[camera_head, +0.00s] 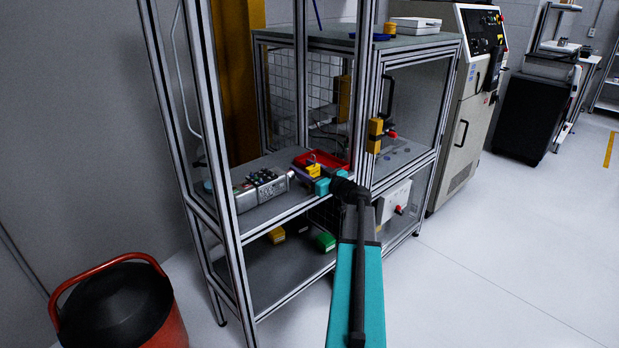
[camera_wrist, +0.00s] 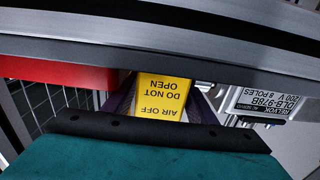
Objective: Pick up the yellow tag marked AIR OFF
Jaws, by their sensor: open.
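The yellow tag (camera_wrist: 160,98) reads AIR OFF, DO NOT OPEN, upside down in the wrist view. In the head view the yellow tag (camera_head: 313,169) is at the upper shelf, by the front of a red tray (camera_head: 335,163). My gripper (camera_wrist: 160,108) is open, with a dark purple finger on each side of the tag. The wrist body hides the tag's lower end, and I cannot tell whether either finger touches it. In the head view my gripper (camera_head: 307,174) reaches in at the shelf's front edge, partly covering the tag.
A grey motor unit (camera_head: 262,188) lies on the shelf left of the tag; its white label (camera_wrist: 268,103) shows in the wrist view. Metal frame posts (camera_head: 222,150) stand close by. Yellow and green blocks (camera_head: 325,241) sit on the shelf below. The floor at right is clear.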

